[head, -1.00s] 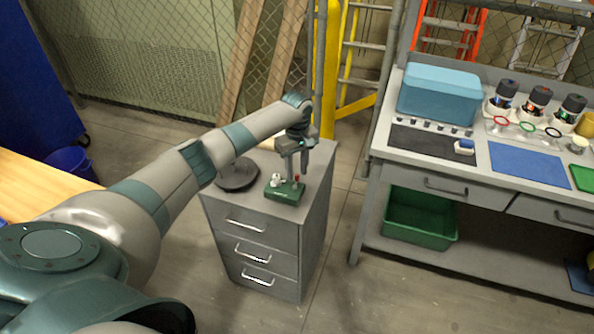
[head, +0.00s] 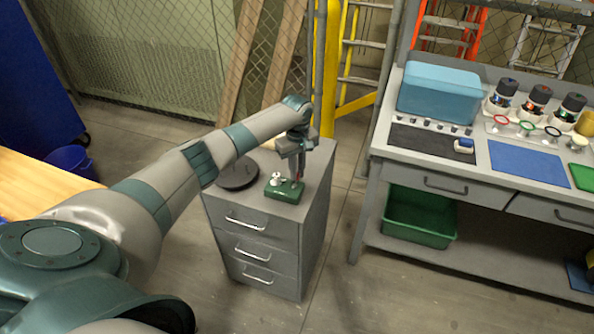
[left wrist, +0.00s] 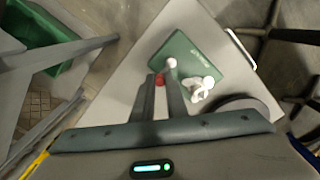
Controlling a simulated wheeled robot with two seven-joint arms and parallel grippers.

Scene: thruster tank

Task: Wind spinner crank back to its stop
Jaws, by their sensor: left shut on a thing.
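The spinner is a small green box (head: 284,190) on top of a grey drawer cabinet, with a white spinner part (head: 275,177) on its left side. In the left wrist view the box (left wrist: 190,52) carries a white ball (left wrist: 171,63), the white spinner part (left wrist: 200,88) and the crank's red knob (left wrist: 160,79). My left gripper (head: 297,178) reaches down over the right side of the box and is shut on the red crank knob. The fingers partly hide the knob and its arm. My right gripper is not in view.
The grey cabinet (head: 262,255) has a round dark disc (head: 238,173) on its top, left of the spinner. A workbench with a blue box (head: 438,95) stands to the right, with a green bin (head: 420,217) below. Bare floor separates them.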

